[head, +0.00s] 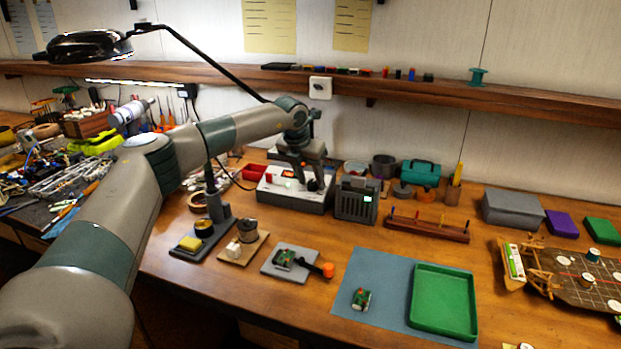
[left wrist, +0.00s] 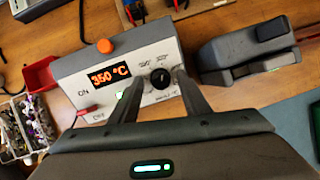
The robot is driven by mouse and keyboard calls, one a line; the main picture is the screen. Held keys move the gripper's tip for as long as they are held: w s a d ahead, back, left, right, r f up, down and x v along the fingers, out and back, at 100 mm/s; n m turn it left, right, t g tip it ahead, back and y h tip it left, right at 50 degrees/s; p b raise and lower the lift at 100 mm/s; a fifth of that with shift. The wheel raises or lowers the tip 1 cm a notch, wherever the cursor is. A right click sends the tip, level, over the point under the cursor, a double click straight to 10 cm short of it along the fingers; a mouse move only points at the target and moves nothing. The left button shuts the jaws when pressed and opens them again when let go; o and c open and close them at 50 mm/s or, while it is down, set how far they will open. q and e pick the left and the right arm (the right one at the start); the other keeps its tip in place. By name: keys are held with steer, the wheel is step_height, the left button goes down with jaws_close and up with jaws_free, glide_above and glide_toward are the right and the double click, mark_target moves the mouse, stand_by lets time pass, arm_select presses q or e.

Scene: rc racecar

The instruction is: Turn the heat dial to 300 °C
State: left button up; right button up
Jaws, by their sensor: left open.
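The soldering station (head: 284,196) is a light grey box at the back of the bench. In the left wrist view its front panel (left wrist: 143,96) shows an orange display (left wrist: 109,76) reading 350 °C. The black heat dial (left wrist: 160,78) has a white pointer mark and a printed scale around it. My left gripper (left wrist: 159,74) is open, with one finger on each side of the dial; I cannot tell whether they touch it. In the head view the left gripper (head: 298,172) is over the station and hides part of it. My right gripper is not in view.
A red switch (left wrist: 87,110) and a green light are on the panel, and an orange knob (left wrist: 105,46) is on top. A dark grey vented box (head: 355,200) stands close on the right, a red bin (head: 254,172) on the left. Several work items lie in front.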

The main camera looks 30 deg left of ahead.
arm_select(q)
steer(key=c, duration=1)
steer(key=shift+c, duration=0.2)
steer(key=shift+n, duration=0.3)
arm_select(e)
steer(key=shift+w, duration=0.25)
arm_select(q)
steer(key=shift+f+n+b, duration=0.1)
steer(key=shift+n+b, duration=0.6)
steer(key=n+b, duration=0.1)
steer(key=n, duration=0.2)
steer(key=shift+b, duration=0.4)
steer(key=n+b, duration=0.1)
steer(key=n, duration=0.2)
steer(key=shift+s+t+b, duration=0.1)
steer(key=shift+t+b, duration=0.2)
steer(key=shift+n+y+b, duration=0.3)
steer(key=shift+n, duration=0.6)
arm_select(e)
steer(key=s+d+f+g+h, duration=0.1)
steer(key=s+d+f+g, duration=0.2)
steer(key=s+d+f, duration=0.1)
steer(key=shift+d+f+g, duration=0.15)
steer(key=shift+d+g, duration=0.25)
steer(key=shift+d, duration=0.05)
